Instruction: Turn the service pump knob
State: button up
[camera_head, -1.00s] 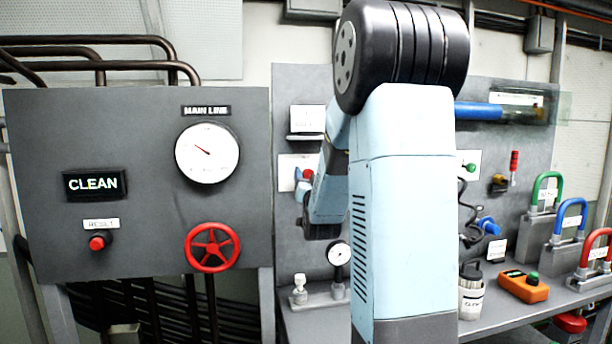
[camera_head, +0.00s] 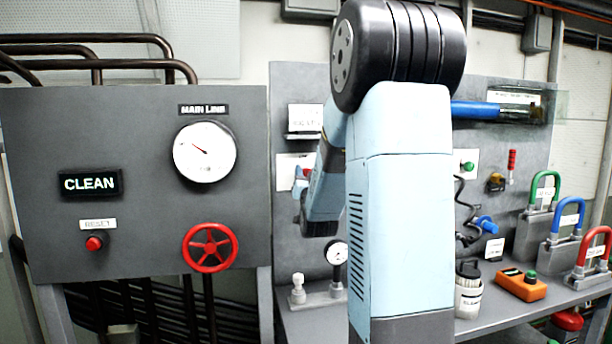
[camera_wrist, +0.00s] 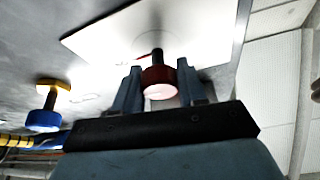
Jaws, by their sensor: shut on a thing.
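A dark red knob (camera_wrist: 159,82) on a black stem stands out from a white plate (camera_wrist: 92,38) on the grey panel in the wrist view. I take it as the service pump knob; no label on it is readable. My gripper (camera_wrist: 158,72) has one blue-grey finger on each side of the knob and is shut on it. In the head view my arm hides most of the gripper. A bit of red knob (camera_head: 307,172) shows there in front of a white plate (camera_head: 285,168).
A blue knob with a yellow base (camera_wrist: 45,118) is left of my gripper. On the left panel are a gauge (camera_head: 205,152), a red handwheel (camera_head: 210,248) and a red reset button (camera_head: 93,243). The bench holds several padlocks, an orange box (camera_head: 521,285) and a small gauge (camera_head: 336,253).

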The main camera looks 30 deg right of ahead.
jog(key=shift+a, duration=0.1)
jog(key=shift+n+y, duration=0.4)
jog(key=shift+n, duration=0.1)
jog(key=n+y, duration=0.1)
jog(key=n, duration=0.1)
jog(key=n+t+y, duration=0.1)
jog(key=n+y, duration=0.1)
jog(key=n, duration=0.1)
jog(key=shift+n, duration=0.3)
jog(key=n+y, duration=0.1)
jog(key=n, duration=0.2)
jog(key=n+y, duration=0.2)
jog(key=n, duration=0.1)
jog(key=n+y, duration=0.1)
jog(key=n, duration=0.2)
jog(key=n+g+y, duration=0.1)
jog(key=n, duration=0.2)
jog(key=shift+a, duration=0.1)
jog(key=shift+w+a+f+n+g+y, duration=0.1)
jog(key=shift+n+g+y, duration=0.4)
jog(key=shift+n, duration=0.8)
jog(key=shift+n+g+y, duration=0.3)
jog(key=shift+n+g, duration=0.3)
jog(key=shift+n, duration=0.7)
jog(key=o, duration=0.9)
jog(key=shift+o, duration=0.7)
